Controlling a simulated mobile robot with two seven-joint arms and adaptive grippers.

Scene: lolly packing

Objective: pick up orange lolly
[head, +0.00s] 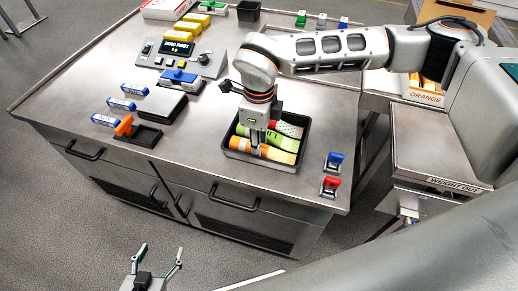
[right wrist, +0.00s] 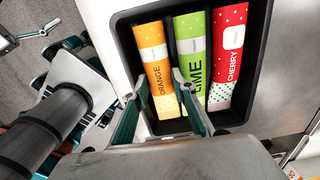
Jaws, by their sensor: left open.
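The orange lolly (head: 263,150) lies in the black tray (head: 263,162), a wrapped bar with an orange label. It is at the left of the row in the right wrist view (right wrist: 153,58). My right gripper (head: 254,145) reaches down into the tray over it. In the right wrist view its fingers (right wrist: 160,77) stand apart on either side of the orange lolly's near part; whether they press on it is unclear. The lime lolly (right wrist: 192,62) and the cherry lolly (right wrist: 228,55) lie beside it. My left gripper (head: 158,262) is open and empty, off the table's front.
On the steel table (head: 300,202) stand a display console (head: 178,55), an orange-handled stamp (head: 125,127) and red (head: 330,186) and blue (head: 333,161) stamps right of the tray.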

